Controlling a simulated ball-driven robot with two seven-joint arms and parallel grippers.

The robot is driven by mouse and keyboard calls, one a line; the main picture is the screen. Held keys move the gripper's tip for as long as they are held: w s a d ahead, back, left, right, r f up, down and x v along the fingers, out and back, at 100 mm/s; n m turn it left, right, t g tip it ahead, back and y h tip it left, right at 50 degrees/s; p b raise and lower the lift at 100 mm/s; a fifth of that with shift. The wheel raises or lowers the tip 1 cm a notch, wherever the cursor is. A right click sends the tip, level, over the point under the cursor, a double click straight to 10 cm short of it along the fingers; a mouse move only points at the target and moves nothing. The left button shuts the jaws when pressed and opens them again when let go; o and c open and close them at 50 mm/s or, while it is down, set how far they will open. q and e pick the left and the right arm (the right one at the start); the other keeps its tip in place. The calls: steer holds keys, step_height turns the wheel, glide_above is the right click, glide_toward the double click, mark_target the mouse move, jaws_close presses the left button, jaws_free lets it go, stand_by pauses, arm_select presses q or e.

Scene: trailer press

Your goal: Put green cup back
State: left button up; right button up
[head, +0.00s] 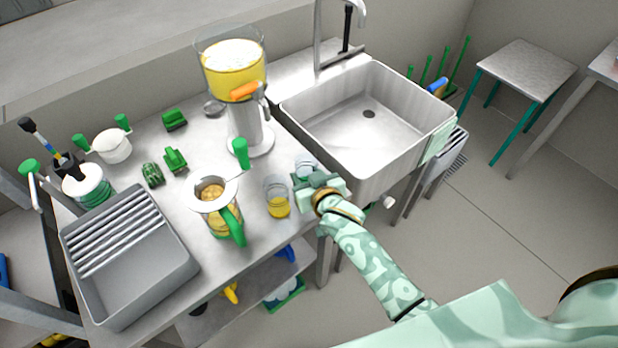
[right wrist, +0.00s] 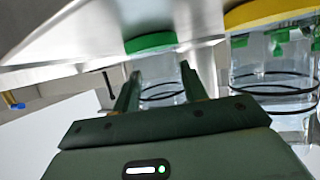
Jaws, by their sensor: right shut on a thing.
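The green cup (right wrist: 150,43) is a small clear glass with a green end, seen in the right wrist view between my two fingers. It also shows in the head view as a pale clear glass (head: 305,163) at the table's right side, near the sink. My right gripper (head: 308,179) is shut on it, and its fingers (right wrist: 160,85) sit on either side of the glass. The gripper hides part of the cup, and I cannot tell whether the cup touches the tabletop. My left gripper is not in view.
A glass with yellow (head: 277,197) stands close left of my right gripper. A pitcher with a strainer (head: 222,215), a juice dispenser (head: 234,75), a grey dish tray (head: 135,262) and a white pot (head: 112,146) share the table. The sink (head: 365,120) is right behind.

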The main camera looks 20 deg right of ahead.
steer(key=shift+a+r, duration=0.15)
steer(key=shift+f, duration=0.2)
steer(key=o, duration=1.1)
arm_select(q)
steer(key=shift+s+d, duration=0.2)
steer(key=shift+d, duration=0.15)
arm_select(e)
steer(key=shift+o, duration=0.2)
